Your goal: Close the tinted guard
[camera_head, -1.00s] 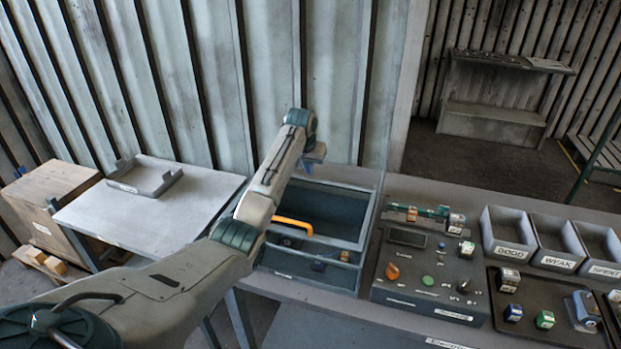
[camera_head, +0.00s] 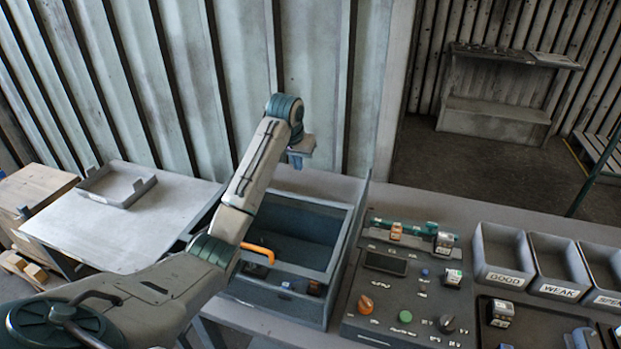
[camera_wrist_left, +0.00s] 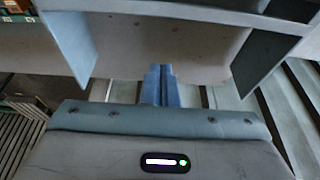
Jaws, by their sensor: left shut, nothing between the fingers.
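The grey blower housing (camera_head: 338,262) is an open-topped box on the bench, with a dark teal interior. An orange handle (camera_head: 258,252) shows at its left front, partly behind my left arm. I cannot clearly make out the tinted guard; a thin upright panel (camera_head: 357,215) stands along the box's right side. My left gripper (camera_head: 296,161) is above the back edge of the box, apart from the handle. Its blue fingers are shut and empty, as the left wrist view (camera_wrist_left: 160,86) also shows. My right gripper is out of view.
A control panel (camera_head: 385,290) with knobs and buttons stands right of the box. Grey bins labelled GOOD (camera_head: 503,279) and WEAK (camera_head: 560,291) are further right. A side table (camera_head: 150,230) with a shallow tray (camera_head: 115,199) is at left. A corrugated wall rises behind.

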